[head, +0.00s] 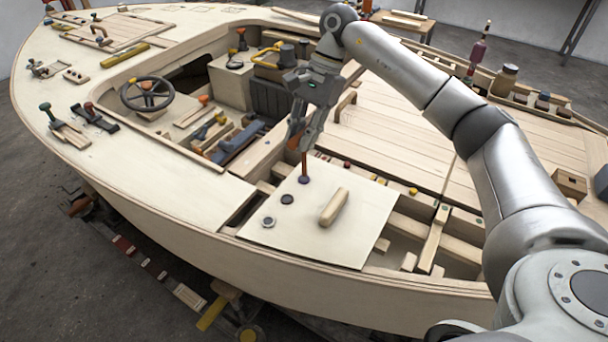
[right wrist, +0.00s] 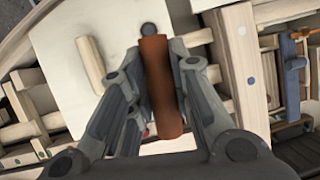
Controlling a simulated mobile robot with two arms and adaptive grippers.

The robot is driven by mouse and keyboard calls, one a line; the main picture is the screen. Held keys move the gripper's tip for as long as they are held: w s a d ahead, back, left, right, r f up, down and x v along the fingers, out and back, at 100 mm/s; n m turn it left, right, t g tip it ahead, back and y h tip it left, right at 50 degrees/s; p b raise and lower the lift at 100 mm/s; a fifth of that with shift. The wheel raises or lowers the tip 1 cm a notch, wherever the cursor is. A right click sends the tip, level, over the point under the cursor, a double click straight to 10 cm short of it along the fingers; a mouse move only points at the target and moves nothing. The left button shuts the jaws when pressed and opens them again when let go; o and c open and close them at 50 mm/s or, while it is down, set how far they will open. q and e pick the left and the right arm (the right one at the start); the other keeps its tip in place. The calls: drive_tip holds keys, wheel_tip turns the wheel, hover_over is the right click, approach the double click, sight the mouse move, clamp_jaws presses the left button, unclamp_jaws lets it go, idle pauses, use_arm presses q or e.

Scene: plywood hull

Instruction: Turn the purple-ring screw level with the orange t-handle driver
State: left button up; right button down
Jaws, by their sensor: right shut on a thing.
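My right gripper (head: 301,136) is shut on the orange t-handle driver (head: 304,165) above the pale plywood panel (head: 323,246). The driver points down, and its lower end meets or nearly meets the purple-ring screw (head: 303,180) at the panel's far left part. In the right wrist view the driver's orange-brown handle (right wrist: 161,85) lies between both fingers. A dark round screw head (right wrist: 149,30) shows just beyond it. I cannot tell how high the screw stands or whether the tip is seated. My left gripper is not in view.
Two more round fasteners, a dark one (head: 287,199) and a grey-ringed one (head: 268,222), sit on the same panel. A raised wooden grip (head: 334,207) stands right of them. A steering wheel (head: 147,94) and loose tools lie left. Open hull bays lie right of the panel.

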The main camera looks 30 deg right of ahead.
drive_tip(key=n+g, duration=0.1)
drive_tip(key=n, duration=0.2)
drive_tip(key=shift+s+h, duration=0.1)
drive_tip(key=shift+h, duration=0.2)
drive_tip(key=n+g, duration=0.1)
drive_tip(key=n, duration=0.2)
drive_tip(key=shift+s+n+h, duration=0.1)
drive_tip(key=shift+n+h, duration=0.2)
drive_tip(key=shift+h, duration=0.1)
drive_tip(key=shift+f, duration=0.1)
drive_tip(key=shift+d+f+b, duration=0.1)
drive_tip(key=shift+f+b, duration=0.3)
drive_tip(key=m+t+y, duration=0.1)
drive_tip(key=m, duration=0.3)
drive_tip(key=shift+m, duration=0.3)
drive_tip(key=shift+f, duration=0.1)
